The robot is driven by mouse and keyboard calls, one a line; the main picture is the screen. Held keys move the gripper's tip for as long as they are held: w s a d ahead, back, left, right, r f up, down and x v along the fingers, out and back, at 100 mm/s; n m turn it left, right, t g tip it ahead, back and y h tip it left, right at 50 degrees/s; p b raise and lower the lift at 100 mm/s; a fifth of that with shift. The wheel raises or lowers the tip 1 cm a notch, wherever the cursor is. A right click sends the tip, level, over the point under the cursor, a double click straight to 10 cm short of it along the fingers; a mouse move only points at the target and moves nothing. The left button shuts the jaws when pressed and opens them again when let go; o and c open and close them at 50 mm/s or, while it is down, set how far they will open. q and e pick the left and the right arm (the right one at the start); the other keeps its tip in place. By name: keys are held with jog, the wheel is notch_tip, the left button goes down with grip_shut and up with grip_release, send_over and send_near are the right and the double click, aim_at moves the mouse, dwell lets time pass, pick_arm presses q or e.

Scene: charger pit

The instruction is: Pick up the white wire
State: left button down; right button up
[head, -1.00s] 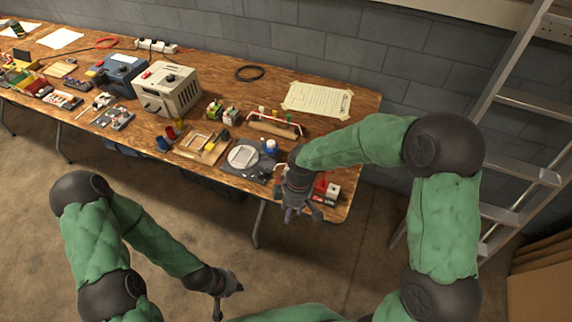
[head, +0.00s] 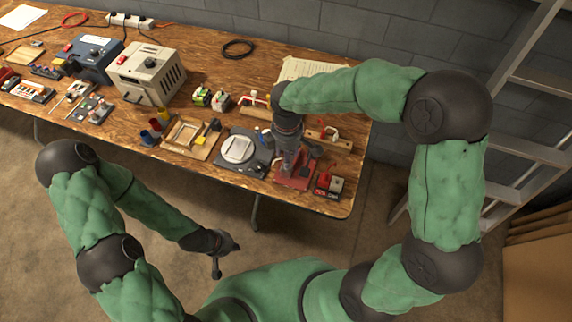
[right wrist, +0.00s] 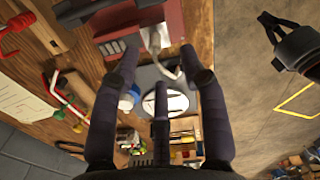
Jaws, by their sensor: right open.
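A thin white wire (right wrist: 174,73) curves out beside a pale plug-like piece (right wrist: 155,38) at the red device (right wrist: 112,22) in the right wrist view. My right gripper (right wrist: 158,68) is open, with its dark fingers spread around the wire's end. I cannot tell whether they touch it. In the head view my right gripper (head: 295,160) is over the red device (head: 294,182) near the table's right end and hides the wire. My left gripper (head: 226,258) is open and empty, in front of the table and away from it.
A grey scale with a white dish (head: 238,149) stands left of the red device. A small red and white box (head: 329,184) is to its right. A wooden bar with a red and white handle (head: 329,135) lies behind. A ladder (head: 520,150) leans at the right.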

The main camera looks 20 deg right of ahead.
jog(key=shift+f, duration=0.9)
jog(key=f+b, duration=0.2)
jog(key=f, duration=0.1)
jog(key=f+b, duration=0.1)
jog(key=f, duration=0.1)
jog(key=shift+w, duration=0.4)
grip_shut()
